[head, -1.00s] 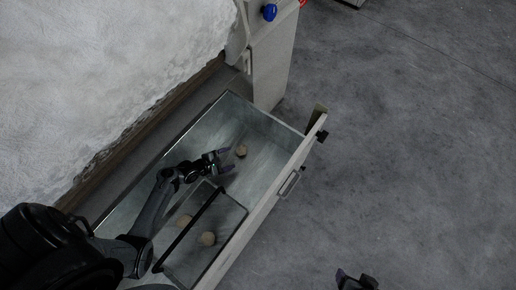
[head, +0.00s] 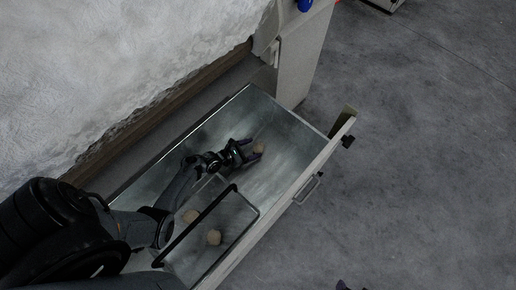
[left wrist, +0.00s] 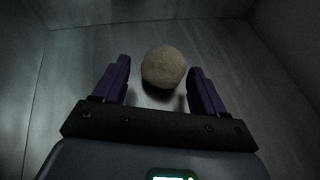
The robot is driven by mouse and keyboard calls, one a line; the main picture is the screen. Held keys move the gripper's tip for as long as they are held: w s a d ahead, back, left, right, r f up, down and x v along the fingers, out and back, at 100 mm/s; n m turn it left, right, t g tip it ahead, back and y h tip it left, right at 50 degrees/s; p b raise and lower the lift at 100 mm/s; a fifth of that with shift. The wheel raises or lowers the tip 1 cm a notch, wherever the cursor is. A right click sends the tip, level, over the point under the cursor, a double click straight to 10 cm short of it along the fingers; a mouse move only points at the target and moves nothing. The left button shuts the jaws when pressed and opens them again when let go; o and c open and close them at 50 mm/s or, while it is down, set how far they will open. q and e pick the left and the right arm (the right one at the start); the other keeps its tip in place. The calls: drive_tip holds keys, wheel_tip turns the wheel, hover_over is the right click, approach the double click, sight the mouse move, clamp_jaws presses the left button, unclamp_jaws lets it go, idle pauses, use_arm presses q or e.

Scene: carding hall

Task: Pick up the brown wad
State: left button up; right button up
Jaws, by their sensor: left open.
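The brown wad (head: 259,148) is a small round tan ball on the metal floor of the open drawer, in its far part. In the left wrist view the wad (left wrist: 163,67) lies between the tips of two purple fingers, with a gap on each side. My left gripper (head: 250,153) is open and reaches down into the drawer at the wad; in the wrist view its jaws (left wrist: 160,80) hold nothing. Only a small dark tip of what looks like my right gripper (head: 343,285) shows at the bottom edge of the head view.
The metal drawer (head: 285,127) has raised walls and a front with a handle (head: 308,188). A white fluffy mass (head: 120,60) is at left.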

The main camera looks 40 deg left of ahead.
sight(256, 147)
use_arm(q)
drive_tip(key=shift+w+d+f+b, duration=0.2)
drive_tip(key=shift+w+f+b, duration=0.05)
drive_tip(key=shift+w+b, duration=0.05)
drive_tip(key=b+x, duration=0.3)
drive_tip(key=shift+w+r, duration=0.1)
drive_tip(key=shift+w, duration=0.35)
drive_tip(key=shift+w+d, duration=0.15)
drive_tip(key=shift+w, duration=0.05)
drive_tip(key=shift+r, duration=0.1)
drive_tip(key=shift+s, duration=0.15)
drive_tip(key=c, duration=1)
